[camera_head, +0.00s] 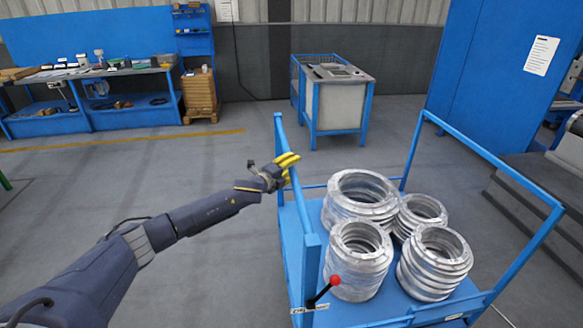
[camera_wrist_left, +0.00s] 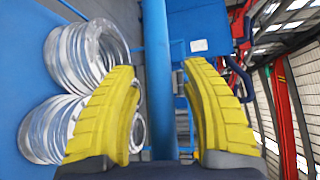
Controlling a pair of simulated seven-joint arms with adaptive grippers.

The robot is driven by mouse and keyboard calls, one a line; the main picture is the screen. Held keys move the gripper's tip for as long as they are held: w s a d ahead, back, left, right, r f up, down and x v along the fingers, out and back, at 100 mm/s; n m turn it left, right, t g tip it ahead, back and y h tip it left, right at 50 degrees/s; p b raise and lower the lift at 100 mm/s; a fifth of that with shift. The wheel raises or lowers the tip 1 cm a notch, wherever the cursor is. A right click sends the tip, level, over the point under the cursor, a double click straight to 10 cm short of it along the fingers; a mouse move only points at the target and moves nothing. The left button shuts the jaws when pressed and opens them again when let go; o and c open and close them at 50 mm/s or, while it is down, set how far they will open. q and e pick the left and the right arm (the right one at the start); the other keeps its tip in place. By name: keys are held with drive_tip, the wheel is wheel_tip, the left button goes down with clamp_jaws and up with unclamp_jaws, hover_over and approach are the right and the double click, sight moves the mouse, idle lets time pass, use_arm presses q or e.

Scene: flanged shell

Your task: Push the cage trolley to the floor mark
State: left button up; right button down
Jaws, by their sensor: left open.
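The blue cage trolley (camera_head: 311,265) stands in the lower right of the head view, with rails on both sides and several stacks of silver flanged rings (camera_head: 359,250) on its deck. My left gripper (camera_head: 287,165), with yellow fingers, is at the trolley's left side rail. In the left wrist view, a blue bar (camera_wrist_left: 159,80) runs between the open fingers (camera_wrist_left: 158,70), with gaps on both sides. Contact cannot be told. Ring stacks (camera_wrist_left: 85,55) show left of the bar. No floor mark is clearly identifiable. My right gripper is out of view.
A grey-topped blue cabinet (camera_head: 338,100) stands behind the trolley. Open floor lies left; a dark step (camera_head: 540,195) is right.

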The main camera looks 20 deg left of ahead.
use_arm(q)
clamp_jaws()
idle(0.4)
